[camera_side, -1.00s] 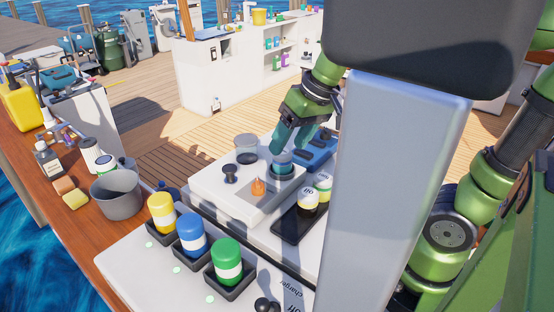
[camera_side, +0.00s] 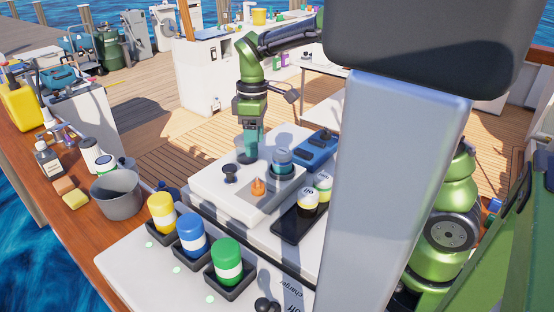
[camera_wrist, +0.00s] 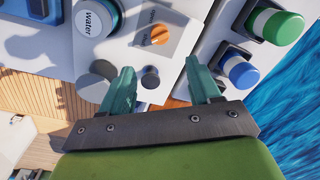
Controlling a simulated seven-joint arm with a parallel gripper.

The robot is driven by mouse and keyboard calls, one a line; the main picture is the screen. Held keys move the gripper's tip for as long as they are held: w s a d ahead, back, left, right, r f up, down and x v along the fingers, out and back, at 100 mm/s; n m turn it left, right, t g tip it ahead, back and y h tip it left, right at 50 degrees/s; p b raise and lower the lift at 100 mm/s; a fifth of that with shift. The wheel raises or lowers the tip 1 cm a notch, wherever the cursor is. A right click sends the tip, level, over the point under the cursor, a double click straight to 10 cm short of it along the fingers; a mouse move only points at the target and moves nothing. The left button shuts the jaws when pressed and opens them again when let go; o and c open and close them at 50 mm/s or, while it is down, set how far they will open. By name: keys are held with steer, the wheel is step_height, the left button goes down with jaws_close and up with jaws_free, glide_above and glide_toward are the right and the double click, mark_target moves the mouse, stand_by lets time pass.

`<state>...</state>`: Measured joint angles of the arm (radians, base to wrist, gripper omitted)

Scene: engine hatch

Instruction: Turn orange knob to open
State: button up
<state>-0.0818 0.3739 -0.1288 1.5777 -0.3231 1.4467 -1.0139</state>
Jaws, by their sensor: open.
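The orange knob (camera_side: 258,187) stands on a grey plate on the white hatch box (camera_side: 212,187). In the wrist view the orange knob (camera_wrist: 160,35) lies beyond the fingertips, between their lines, with lettering beside it. My gripper (camera_side: 248,153) points down at the back of the box, behind the knob and apart from it. In the wrist view my gripper (camera_wrist: 161,79) has its two teal fingers spread with nothing held between them.
A dark knob (camera_side: 230,173) and a grey cylinder (camera_side: 246,143) are close to my gripper. Yellow, blue and green canisters (camera_side: 227,262) stand in front. A grey pillar blocks the right.

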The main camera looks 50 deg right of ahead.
mark_target(258, 187)
steer(key=f, duration=1.2)
steer(key=shift+s+a+f, duration=0.15)
steer(key=shift+a+f, duration=0.1)
steer(key=c, duration=1)
